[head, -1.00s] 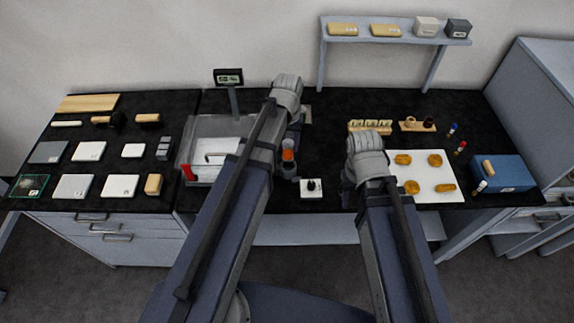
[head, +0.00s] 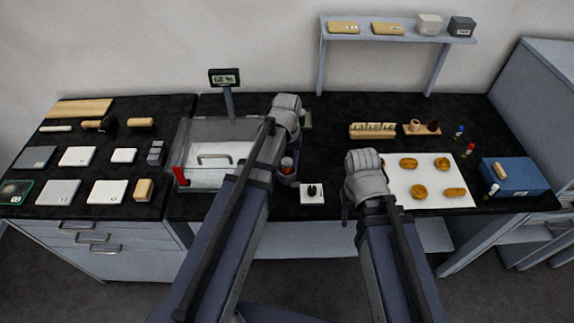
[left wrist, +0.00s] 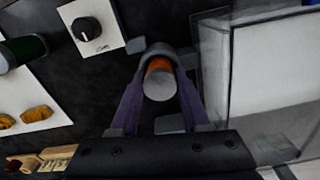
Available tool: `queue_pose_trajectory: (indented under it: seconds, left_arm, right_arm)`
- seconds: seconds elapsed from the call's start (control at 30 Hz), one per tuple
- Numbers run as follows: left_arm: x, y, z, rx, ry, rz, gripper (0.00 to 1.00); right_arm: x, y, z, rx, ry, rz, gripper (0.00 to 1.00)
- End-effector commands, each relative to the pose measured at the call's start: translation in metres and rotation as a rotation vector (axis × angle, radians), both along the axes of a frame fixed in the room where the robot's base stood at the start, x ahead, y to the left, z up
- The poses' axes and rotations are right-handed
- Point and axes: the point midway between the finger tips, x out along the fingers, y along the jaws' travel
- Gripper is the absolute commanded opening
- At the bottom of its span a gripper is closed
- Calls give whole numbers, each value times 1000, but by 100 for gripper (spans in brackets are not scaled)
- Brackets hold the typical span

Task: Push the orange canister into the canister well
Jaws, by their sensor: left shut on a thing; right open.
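The orange canister (head: 287,163) is upright at the right side of the clear-walled box. It also shows in the left wrist view, with a grey end and an orange band (left wrist: 159,64). My left gripper (left wrist: 160,82) is shut on it, one finger on each side. The canister well looks like the grey round cup (head: 287,179) around the canister's lower part; its curved rim (left wrist: 158,48) shows beyond the canister. How deep the canister sits is hidden. My right gripper (head: 346,213) is open and empty at the counter's front, left of the white board.
The clear-walled box (head: 225,128) with a handled panel stands close left of the canister. A white knob panel (head: 312,199) lies just right of the well. The white board (head: 435,198) holds several golden pieces. Black counter is clear behind the knob panel.

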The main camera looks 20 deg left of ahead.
Motion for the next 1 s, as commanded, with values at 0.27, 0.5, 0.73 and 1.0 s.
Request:
queue_pose_trajectory:
  seconds: [0.27, 0.5, 0.73, 1.0]
  left_arm:
    - [0, 0, -4, 0, 0, 0, 0]
    - [0, 0, -2, 0, 0, 0, 73]
    - [0, 0, -2, 0, 0, 0, 76]
    - [0, 0, 7, 0, 0, 0, 76]
  right_arm:
    - [0, 0, -4, 0, 0, 0, 50]
    - [0, 0, -2, 0, 0, 0, 50]
    - [0, 0, -2, 0, 0, 0, 50]
    - [0, 0, 7, 0, 0, 0, 50]
